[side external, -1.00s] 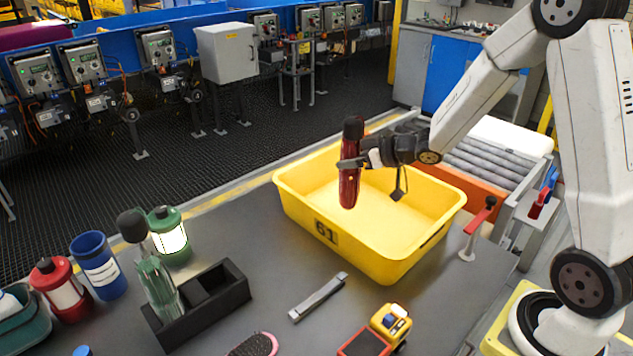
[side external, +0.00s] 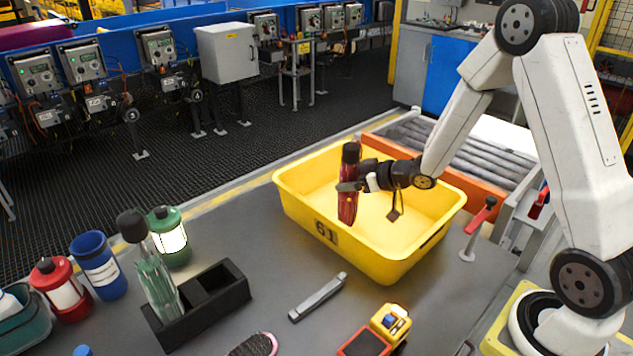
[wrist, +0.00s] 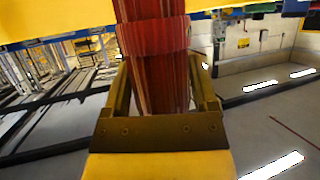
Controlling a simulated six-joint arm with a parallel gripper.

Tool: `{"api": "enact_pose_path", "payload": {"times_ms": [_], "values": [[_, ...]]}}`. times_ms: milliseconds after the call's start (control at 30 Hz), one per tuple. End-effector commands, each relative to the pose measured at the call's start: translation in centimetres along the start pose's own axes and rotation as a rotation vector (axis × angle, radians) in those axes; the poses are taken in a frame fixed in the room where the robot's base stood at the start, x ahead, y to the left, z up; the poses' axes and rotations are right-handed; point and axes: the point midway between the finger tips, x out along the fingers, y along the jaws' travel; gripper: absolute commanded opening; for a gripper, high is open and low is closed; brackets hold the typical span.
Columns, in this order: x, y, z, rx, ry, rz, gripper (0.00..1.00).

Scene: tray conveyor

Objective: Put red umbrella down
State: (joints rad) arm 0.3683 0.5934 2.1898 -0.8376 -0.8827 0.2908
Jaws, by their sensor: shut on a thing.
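The red umbrella (side external: 348,207) is folded, with a dark handle at its top, and stands nearly upright in my gripper (side external: 350,187). My gripper is shut around its middle. The umbrella appears over or inside the yellow bin marked 61 (side external: 400,265); its lower end is in front of the bin's inner wall, and I cannot tell whether it touches anything. In the wrist view, the red folds of the umbrella (wrist: 160,75) fill the space between the two fingers.
A grey bar (side external: 318,297), a toy truck (side external: 388,325) and a brush (side external: 254,344) lie in front. A roller conveyor (side external: 470,165) is behind the bin.

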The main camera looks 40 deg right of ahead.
Motion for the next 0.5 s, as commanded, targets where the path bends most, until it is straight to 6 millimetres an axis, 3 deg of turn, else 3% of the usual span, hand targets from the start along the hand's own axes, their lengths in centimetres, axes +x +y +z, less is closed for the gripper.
{"api": "enact_pose_path", "payload": {"times_ms": [200,500], "values": [[0.7,0.0,1.5,0.000,0.001,0.000,0.00],[0.8,0.0,1.7,-0.002,0.003,0.001,0.00]]}}
